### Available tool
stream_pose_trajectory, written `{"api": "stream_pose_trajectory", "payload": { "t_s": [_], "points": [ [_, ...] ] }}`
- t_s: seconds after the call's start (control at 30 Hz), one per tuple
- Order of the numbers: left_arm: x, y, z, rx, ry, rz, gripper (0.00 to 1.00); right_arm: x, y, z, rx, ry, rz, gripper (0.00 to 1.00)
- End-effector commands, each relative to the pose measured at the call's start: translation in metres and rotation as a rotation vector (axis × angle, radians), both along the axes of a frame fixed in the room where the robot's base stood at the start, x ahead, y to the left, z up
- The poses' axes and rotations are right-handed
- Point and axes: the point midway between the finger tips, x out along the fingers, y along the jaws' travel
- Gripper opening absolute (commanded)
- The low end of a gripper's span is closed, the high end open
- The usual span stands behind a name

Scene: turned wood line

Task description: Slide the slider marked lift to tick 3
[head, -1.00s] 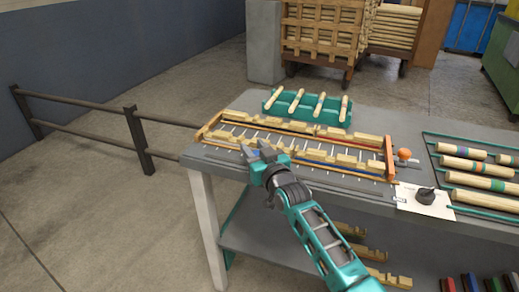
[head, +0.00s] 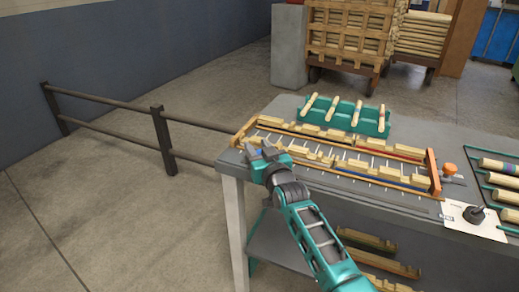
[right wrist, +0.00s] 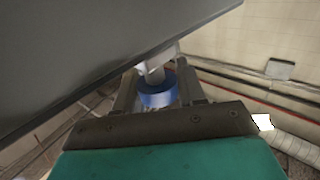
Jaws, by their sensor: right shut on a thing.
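My right gripper (head: 263,153) is at the left front part of the grey workbench (head: 226,158), beside the wooden rack. In the right wrist view, its two dark fingers (right wrist: 157,84) are shut on a blue round knob (right wrist: 157,98) with a pale stem. Dark slots (head: 380,202) run along the bench's front edge, to the right of the gripper. No lift label or tick number is readable. My left gripper is not in view.
A wooden rack with notched pieces and thin pins (head: 375,165) lies behind the slots. A teal holder (head: 335,118) with pale rods stands behind it. An orange knob (head: 449,168) and a black knob on a white plate (head: 474,214) are at right. A dark railing (head: 163,140) stands left.

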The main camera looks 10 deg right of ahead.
Motion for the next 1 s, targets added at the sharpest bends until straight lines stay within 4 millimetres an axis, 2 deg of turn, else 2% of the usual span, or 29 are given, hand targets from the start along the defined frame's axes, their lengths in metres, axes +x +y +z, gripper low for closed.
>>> {"api": "stream_pose_trajectory", "payload": {
  "t_s": [0.2,0.23,0.4,0.77,0.87,1.0],
  "points": [
    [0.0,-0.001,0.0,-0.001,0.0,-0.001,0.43,0.0,0.0,0.001,0.0,-0.001,0.0,0.0],
    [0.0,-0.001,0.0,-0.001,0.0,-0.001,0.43,0.0,0.0,0.001,0.0,-0.001,0.0,0.42],
    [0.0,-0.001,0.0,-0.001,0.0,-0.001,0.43,0.0,0.0,0.0,0.0,-0.001,0.0,0.59],
    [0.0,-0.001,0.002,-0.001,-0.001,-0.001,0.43,-0.005,-0.001,0.0,0.0,0.001,0.0,0.6],
    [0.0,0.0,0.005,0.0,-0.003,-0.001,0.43,-0.014,-0.003,0.0,0.0,0.002,0.0,0.6],
    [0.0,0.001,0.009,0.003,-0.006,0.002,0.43,-0.036,-0.007,0.0,0.0,0.002,0.0,0.6]
  ]
}}
